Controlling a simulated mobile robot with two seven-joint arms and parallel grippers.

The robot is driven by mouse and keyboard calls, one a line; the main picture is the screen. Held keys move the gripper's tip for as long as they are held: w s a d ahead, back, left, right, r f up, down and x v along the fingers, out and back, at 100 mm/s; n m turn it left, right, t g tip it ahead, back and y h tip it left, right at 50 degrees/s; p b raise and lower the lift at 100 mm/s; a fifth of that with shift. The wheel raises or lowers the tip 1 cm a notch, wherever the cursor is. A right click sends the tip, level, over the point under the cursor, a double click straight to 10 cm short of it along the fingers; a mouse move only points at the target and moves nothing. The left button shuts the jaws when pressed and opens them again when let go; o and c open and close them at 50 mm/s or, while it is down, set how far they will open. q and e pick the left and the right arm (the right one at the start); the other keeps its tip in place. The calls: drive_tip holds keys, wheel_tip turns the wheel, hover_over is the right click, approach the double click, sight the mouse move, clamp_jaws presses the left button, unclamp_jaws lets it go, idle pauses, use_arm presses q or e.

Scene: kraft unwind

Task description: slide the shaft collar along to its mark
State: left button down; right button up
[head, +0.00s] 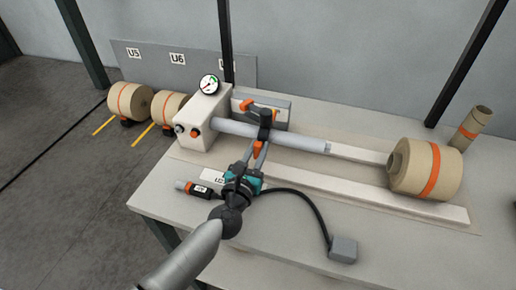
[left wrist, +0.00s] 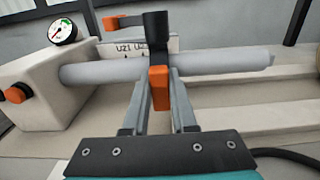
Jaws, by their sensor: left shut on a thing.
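The shaft collar (head: 265,124) is a black block around the grey shaft (head: 295,136), a little right of the white housing. In the left wrist view the collar (left wrist: 155,28) stands upright on the shaft (left wrist: 220,63), with an orange tab (left wrist: 158,92) hanging in front. My left gripper (head: 261,149) is shut on this orange tab; its two fingers (left wrist: 160,82) lie either side of it. A plate behind the shaft carries labels (left wrist: 131,48) reading about "U21" and "U2", with small dark pointers below. The collar partly hides the labels. My right gripper is not in view.
The housing (head: 203,112) with a gauge (head: 209,84) closes the shaft's left end. A large kraft roll (head: 426,168) and a cardboard tube (head: 473,128) are at the right. A black cable runs to a grey box (head: 343,249). An orange-tipped tool (head: 198,190) lies left of my gripper.

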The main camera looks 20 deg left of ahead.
use_arm(q)
drive_tip(key=a+b, duration=0.1)
drive_tip(key=a, duration=0.4)
drive_tip(key=a+b, duration=0.1)
drive_tip(key=a, duration=0.4)
drive_tip(key=shift+w+a+f+b, duration=0.15)
drive_tip(key=shift+a+b, duration=0.25)
drive_tip(key=shift+a, duration=0.3)
drive_tip(key=c, duration=0.7)
unclamp_jaws()
drive_tip(key=shift+a, duration=0.1)
